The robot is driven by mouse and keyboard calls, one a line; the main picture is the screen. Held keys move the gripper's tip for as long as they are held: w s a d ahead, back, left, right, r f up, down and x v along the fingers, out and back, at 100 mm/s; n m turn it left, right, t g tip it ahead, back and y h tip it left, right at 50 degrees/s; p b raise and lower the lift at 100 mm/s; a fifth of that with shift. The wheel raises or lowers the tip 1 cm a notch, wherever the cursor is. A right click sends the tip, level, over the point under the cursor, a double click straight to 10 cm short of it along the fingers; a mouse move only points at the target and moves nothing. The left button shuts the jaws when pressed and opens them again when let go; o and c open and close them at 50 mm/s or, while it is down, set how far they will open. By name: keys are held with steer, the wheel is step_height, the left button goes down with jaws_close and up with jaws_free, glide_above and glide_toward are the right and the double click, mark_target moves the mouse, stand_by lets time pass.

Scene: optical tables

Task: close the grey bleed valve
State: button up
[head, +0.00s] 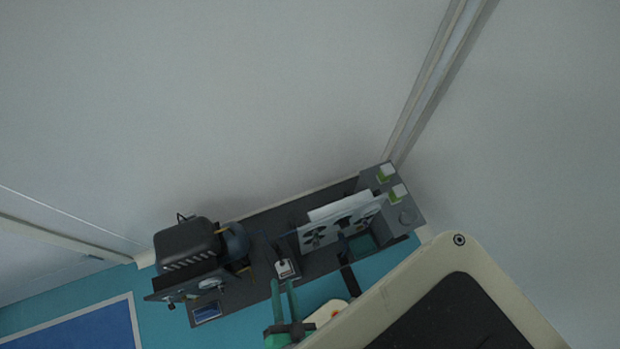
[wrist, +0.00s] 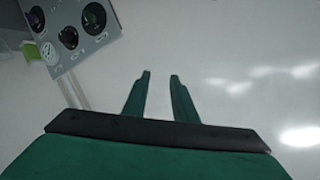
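My gripper (head: 283,287) shows at the lower middle of the head view, with its green fingers pointing up at the bench. In the wrist view my gripper (wrist: 160,76) has two green fingers standing apart with nothing between them. A light panel with dark round knobs (head: 313,237) stands on the bench, right of my fingers. In the wrist view this panel (wrist: 84,42) is at the upper left, with dark knobs and a small white gauge (wrist: 49,54), clear of the fingers. I cannot tell which part is the grey bleed valve, or its position.
A dark pump-like machine (head: 190,245) stands at the bench's left end. A small white tag (head: 284,268) lies just beyond my fingertips. A grey block with green-and-white pieces (head: 386,173) is at the right end. The wall (head: 230,100) is close behind.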

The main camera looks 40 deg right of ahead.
step_height(320, 180, up, 16)
steer(key=n+t+y, duration=0.2)
steer(key=n+y, duration=0.3)
steer(key=n, duration=0.6)
steer(key=shift+r, duration=0.15)
steer(key=shift+w+d, duration=0.1)
steer(key=shift+w, duration=0.05)
